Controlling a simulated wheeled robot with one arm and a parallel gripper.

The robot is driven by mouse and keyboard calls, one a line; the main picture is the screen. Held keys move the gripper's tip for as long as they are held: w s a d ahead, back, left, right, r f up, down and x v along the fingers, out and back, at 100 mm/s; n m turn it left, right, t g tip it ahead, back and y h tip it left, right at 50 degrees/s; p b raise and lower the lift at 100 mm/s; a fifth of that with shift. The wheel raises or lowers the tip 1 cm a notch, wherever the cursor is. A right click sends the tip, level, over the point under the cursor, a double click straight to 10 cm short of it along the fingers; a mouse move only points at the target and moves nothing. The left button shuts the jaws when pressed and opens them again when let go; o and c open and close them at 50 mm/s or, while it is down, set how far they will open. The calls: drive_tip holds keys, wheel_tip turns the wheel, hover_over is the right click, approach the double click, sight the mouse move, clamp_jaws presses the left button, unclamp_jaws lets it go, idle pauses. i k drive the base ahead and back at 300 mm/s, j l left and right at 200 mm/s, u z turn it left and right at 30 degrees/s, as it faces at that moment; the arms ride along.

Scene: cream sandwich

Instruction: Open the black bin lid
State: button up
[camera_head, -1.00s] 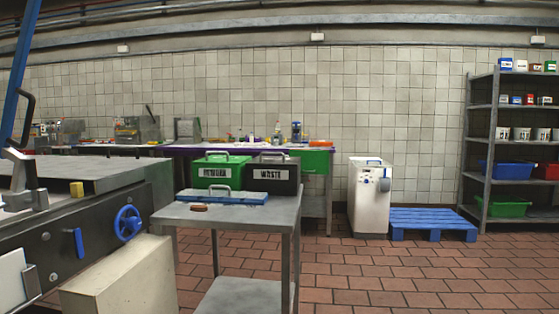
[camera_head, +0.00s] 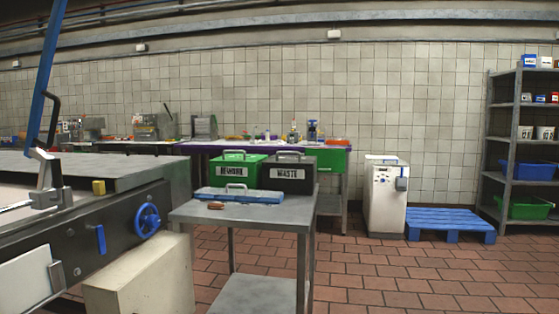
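The black bin (camera_head: 287,174) has a white label reading WASTE. It stands at the back right of a small steel table, and its lid (camera_head: 290,159) with a grey handle on top appears shut. A green bin (camera_head: 237,171) with a white label stands directly to its left, also with a handle on its lid. My gripper is not in view, so whether it is open or shut is hidden.
The steel table (camera_head: 256,217) also holds a blue flat case (camera_head: 238,196) and a small brown item (camera_head: 215,206). A machine with a blue handwheel (camera_head: 147,221) fills the left. A white cabinet (camera_head: 386,204) and blue pallet (camera_head: 450,220) stand right. Tiled floor (camera_head: 420,275) is free at front right.

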sight(277, 159)
drive_tip(key=i+l+z, duration=0.2)
drive_tip(key=i+l, duration=0.8)
